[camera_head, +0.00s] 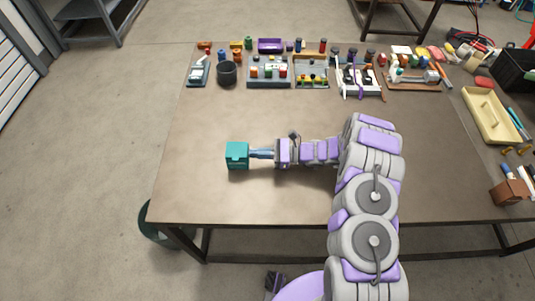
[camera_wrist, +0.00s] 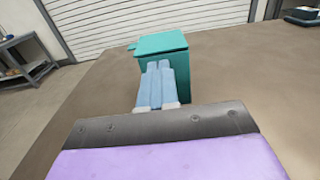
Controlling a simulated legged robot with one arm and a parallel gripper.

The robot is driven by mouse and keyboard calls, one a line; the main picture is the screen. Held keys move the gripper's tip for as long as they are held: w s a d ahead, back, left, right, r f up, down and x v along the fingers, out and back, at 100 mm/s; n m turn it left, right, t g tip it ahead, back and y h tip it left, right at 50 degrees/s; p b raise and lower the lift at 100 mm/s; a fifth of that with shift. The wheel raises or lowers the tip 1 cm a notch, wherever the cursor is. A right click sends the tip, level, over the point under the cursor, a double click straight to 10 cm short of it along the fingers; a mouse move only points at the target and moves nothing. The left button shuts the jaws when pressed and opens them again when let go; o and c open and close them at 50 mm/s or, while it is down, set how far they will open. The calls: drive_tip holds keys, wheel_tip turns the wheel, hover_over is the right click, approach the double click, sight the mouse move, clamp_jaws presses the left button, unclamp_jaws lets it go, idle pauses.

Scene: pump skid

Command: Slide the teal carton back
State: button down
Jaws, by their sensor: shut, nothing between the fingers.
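The teal carton (camera_head: 237,156) stands upright on the left part of the brown table, clear of the left edge. In the wrist view the carton (camera_wrist: 165,44) is straight ahead of my fingers, which hide part of its near face. My gripper (camera_head: 252,154) is shut and empty, low over the table, with its fingers pointing left at the carton's right side. In the wrist view the shut blue fingertips (camera_wrist: 159,66) lie side by side at the carton's face. They look to be touching it or very close; I cannot tell which.
Trays of small parts (camera_head: 268,83) and a dark cup (camera_head: 227,72) line the table's far edge. A cream tray (camera_head: 491,112) and a brown box (camera_head: 510,192) are at the right. The table (camera_head: 215,120) is bare around the carton.

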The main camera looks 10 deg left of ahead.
drive_tip(key=shift+a, duration=0.15)
drive_tip(key=b+x, duration=0.2)
drive_tip(key=x, duration=1.2)
drive_tip(key=shift+f, duration=0.1)
drive_tip(key=p+v, duration=0.3)
drive_tip(key=v, duration=1.1)
